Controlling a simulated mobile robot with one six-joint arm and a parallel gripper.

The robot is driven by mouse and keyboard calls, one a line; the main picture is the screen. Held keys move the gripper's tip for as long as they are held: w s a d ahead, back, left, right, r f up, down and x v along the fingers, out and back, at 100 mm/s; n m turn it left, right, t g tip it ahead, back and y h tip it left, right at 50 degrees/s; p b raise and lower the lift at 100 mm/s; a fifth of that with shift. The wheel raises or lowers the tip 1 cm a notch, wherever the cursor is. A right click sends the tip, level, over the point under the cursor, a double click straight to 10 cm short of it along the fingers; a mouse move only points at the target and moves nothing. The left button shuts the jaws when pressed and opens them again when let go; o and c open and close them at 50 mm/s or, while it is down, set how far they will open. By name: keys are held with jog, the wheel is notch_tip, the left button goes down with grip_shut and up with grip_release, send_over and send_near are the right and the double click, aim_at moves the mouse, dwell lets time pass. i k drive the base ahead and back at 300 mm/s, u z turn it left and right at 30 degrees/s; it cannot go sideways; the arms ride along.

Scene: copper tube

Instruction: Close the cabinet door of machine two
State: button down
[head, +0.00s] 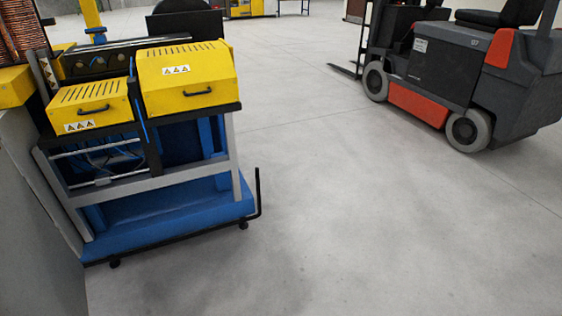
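A machine stands at the left of the head view, with a blue base (170,226), a grey frame and two yellow covers on top. The larger yellow cover (188,80) and the smaller yellow cover (92,104) have black handles and warning labels, and both look lowered. The frame's lower side is open, showing hoses and blue parts inside. A plain grey panel (35,225) stands at the left edge, cut off by the picture. I cannot tell whether it is a cabinet door, or which machine is machine two. My gripper is not in view.
A grey and red forklift (455,75) stands at the upper right, its forks pointing left. A thin black bar (257,190) sticks up at the machine's right corner. Copper-coloured material (22,30) shows at the top left. The concrete floor (340,230) is clear in the middle and front.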

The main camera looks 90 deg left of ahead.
aim_at(41, 275)
jog(key=u, duration=4.75)
jog(key=i, duration=1)
jog(key=k, duration=1.15)
jog(key=u, duration=0.25)
